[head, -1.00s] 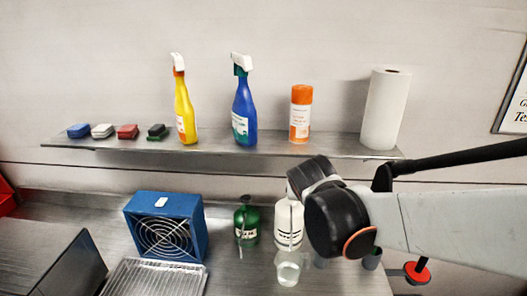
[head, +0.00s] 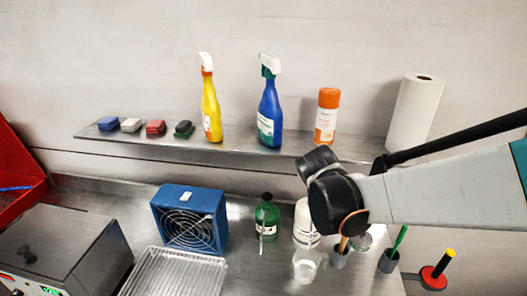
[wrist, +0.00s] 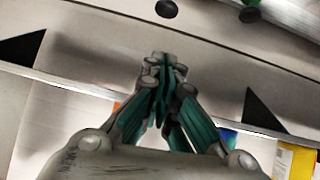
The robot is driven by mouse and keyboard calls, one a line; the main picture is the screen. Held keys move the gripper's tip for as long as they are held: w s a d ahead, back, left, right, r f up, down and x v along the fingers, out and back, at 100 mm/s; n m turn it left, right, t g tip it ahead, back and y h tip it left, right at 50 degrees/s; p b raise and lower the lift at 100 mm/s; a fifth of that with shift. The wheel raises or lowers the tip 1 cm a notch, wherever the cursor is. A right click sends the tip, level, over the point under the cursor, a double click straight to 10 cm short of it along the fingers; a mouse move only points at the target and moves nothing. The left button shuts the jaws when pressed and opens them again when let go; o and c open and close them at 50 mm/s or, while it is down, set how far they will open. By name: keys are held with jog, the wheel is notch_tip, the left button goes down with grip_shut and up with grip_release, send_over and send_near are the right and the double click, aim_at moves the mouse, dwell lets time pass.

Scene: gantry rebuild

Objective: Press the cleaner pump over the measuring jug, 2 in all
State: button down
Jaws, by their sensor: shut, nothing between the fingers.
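A white bottle (head: 302,222) with a dark-lettered label stands on the steel counter in the head view; its top is partly covered by my arm's black joint. The clear measuring jug (head: 306,265) stands just in front of it, with some pale content low inside. A green bottle (head: 267,218) with a thin spout stands to the left. I cannot read which bottle is the cleaner. My gripper is hidden behind my arm in the head view. In the wrist view my gripper (wrist: 164,78) is shut and empty, its fingertips together. I cannot tell whether it touches the pump.
A blue fan box (head: 190,218) and a wire rack (head: 172,275) are to the left. Holders with a green stick (head: 388,262) stand to the right. A shelf (head: 250,148) with spray bottles, a can and a paper roll runs above the counter.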

jog(key=x, duration=0.7)
jog(key=s+f+b+x, duration=0.1)
jog(key=x, duration=0.3)
jog(key=shift+f, duration=0.1)
jog(key=shift+w+f, duration=0.1)
jog(key=shift+f, duration=0.75)
notch_tip(320, 180, down, 3)
jog(key=b, duration=0.3)
jog(key=shift+f, duration=0.2)
jog(key=shift+r, duration=0.1)
